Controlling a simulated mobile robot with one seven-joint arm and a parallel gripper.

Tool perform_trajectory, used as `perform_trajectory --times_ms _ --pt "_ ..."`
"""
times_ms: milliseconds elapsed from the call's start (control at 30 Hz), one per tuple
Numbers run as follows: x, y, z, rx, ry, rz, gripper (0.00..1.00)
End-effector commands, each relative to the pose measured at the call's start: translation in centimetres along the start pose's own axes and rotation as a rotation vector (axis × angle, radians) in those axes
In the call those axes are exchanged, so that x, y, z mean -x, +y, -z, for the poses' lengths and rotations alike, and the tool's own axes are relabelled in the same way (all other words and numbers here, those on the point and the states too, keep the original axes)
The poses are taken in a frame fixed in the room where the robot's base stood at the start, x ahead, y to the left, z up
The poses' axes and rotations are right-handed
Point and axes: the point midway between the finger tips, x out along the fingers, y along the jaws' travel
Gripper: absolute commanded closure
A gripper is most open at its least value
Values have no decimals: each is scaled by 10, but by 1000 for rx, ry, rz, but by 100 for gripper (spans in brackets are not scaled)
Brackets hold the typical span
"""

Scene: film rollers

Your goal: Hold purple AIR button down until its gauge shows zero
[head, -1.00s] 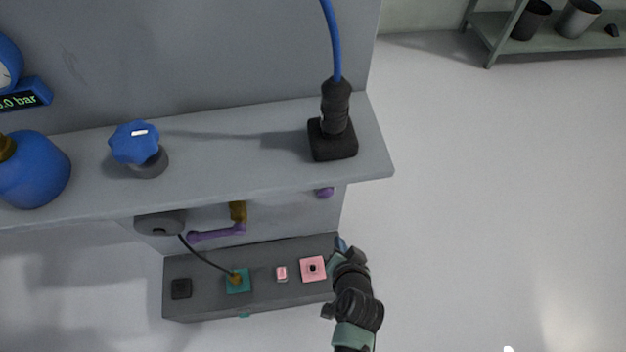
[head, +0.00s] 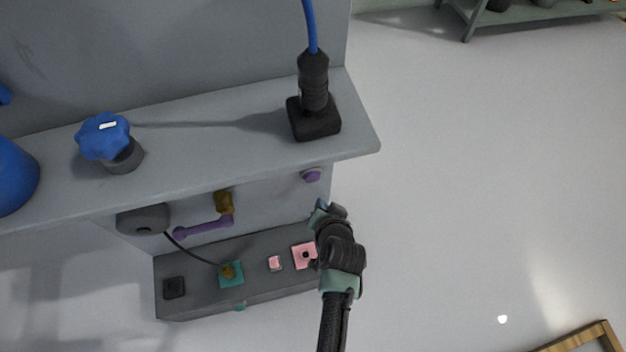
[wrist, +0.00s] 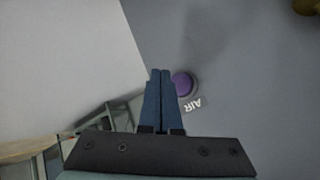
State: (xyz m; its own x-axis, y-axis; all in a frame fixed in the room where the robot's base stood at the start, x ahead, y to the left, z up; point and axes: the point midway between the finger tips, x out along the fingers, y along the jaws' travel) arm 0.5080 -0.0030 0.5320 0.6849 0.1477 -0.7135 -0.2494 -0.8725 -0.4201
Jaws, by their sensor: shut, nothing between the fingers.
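The purple AIR button (head: 311,175) sits on the grey panel under the shelf's right end. In the wrist view the round purple button (wrist: 183,84) is just right of the fingertips, with an upside-down "AIR" label (wrist: 193,104) below it. My gripper (wrist: 161,72) is shut with its blue fingers together and empty. In the head view my gripper (head: 322,208) is below and slightly right of the button, apart from it. No gauge shows now.
A grey shelf (head: 230,135) overhangs the panel, bearing a blue knob (head: 104,137) and a black cable plug (head: 314,110). A lower ledge (head: 200,288) carries pink and teal fittings. A purple lever (head: 202,229) is left of the button. Open floor lies to the right.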

Motion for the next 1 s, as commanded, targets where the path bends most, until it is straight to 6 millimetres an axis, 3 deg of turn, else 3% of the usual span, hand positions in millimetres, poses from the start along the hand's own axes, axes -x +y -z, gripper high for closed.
perform_trajectory --times_ms 300,1000 --pt "-22 -16 15 0 -1 1 100" --pt "-24 -18 17 -1 -1 0 100"
